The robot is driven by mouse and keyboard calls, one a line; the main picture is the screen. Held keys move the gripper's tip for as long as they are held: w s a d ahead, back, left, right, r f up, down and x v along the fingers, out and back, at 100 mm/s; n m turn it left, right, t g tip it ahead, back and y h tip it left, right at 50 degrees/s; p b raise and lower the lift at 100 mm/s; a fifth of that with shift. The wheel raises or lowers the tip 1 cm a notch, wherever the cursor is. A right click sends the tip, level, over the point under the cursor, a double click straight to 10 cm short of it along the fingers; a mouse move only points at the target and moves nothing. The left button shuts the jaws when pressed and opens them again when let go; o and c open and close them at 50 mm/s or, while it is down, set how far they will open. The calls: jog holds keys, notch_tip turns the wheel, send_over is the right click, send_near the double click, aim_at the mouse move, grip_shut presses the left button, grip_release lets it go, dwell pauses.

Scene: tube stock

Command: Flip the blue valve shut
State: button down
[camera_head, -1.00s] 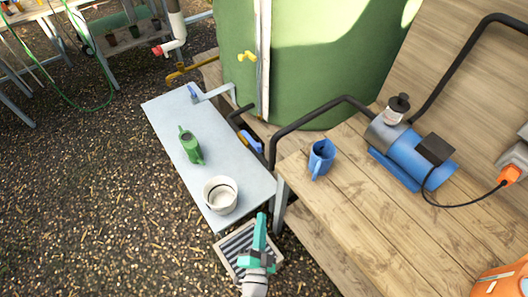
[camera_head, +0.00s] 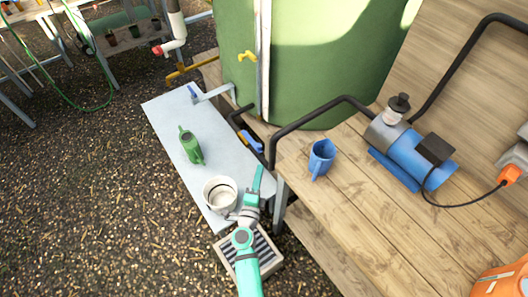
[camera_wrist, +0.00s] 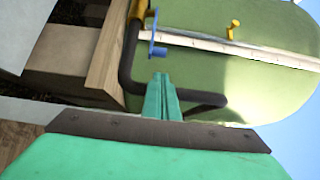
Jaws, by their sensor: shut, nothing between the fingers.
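A blue valve handle (camera_head: 252,141) sits low by the black pipe, between the metal table and the wooden bench, near the foot of the green tank. A second blue handle (camera_head: 193,92) is on the grey pipe at the table's far end. My gripper (camera_head: 259,168) is shut and empty, at the table's right edge and nearer the camera than the low blue valve, apart from it. In the wrist view a blue lever (camera_wrist: 157,36) shows beyond my fingertips (camera_wrist: 162,77), with a gap between; I cannot tell which of the two handles it is.
A white bucket (camera_head: 220,193) stands close left of my arm, with a green watering can (camera_head: 190,145) behind it. The green tank (camera_head: 310,60) rises behind.

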jog(key=x, duration=1)
dwell(0.3)
dwell(0.4)
